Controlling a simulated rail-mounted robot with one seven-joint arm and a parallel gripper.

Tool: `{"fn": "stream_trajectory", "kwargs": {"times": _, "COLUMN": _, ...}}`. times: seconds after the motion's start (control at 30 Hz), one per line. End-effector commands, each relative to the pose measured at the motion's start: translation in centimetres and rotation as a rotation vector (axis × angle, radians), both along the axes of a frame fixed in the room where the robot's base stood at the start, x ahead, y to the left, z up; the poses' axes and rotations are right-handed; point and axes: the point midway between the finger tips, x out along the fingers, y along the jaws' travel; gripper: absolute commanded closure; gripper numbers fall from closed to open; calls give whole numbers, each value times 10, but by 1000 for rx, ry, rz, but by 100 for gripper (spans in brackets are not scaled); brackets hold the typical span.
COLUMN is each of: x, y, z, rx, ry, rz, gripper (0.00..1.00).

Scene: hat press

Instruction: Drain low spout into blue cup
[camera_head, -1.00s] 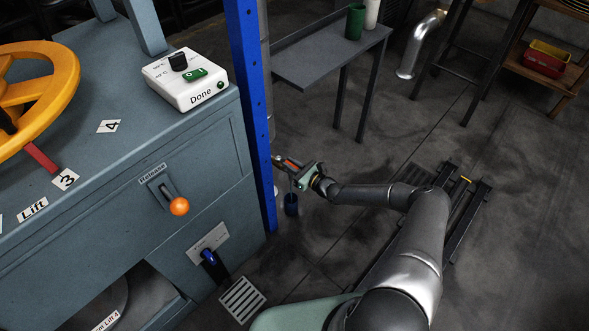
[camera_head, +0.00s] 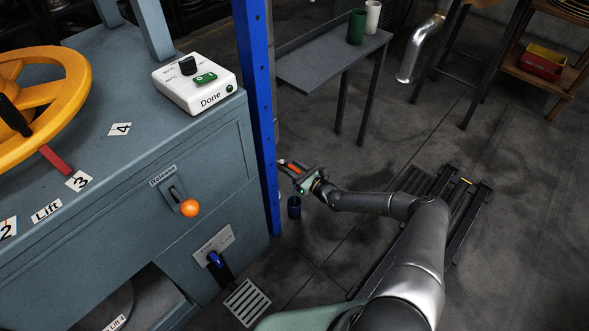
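The fingers are too small to read as open or shut. The low spout (camera_head: 222,273) is dark and sits under a blue lever (camera_head: 214,258) on a pale plate, low on the machine's front. It is left of and below the cup in the picture, apart from it.
The blue post (camera_head: 263,120) stands between the machine and a grey side table (camera_head: 318,65). A green cup (camera_head: 356,27) and a white cup (camera_head: 373,16) stand on that table. A floor drain grate (camera_head: 247,302) lies below the spout. An orange-knobbed Release lever (camera_head: 189,208) sticks out above.

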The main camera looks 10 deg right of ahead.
Motion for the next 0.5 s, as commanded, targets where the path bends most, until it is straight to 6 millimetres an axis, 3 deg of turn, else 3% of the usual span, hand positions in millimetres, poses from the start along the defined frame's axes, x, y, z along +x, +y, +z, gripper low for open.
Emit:
{"fn": "stream_trajectory", "kwargs": {"times": 0.27, "x": -12, "y": -11, "z": 3, "rx": 0, "ry": 0, "rz": -1, "gripper": 62}}
{"fn": "stream_trajectory", "kwargs": {"times": 0.5, "x": -54, "y": -46, "z": 3, "rx": -1, "ry": 1, "rz": -3, "gripper": 62}}
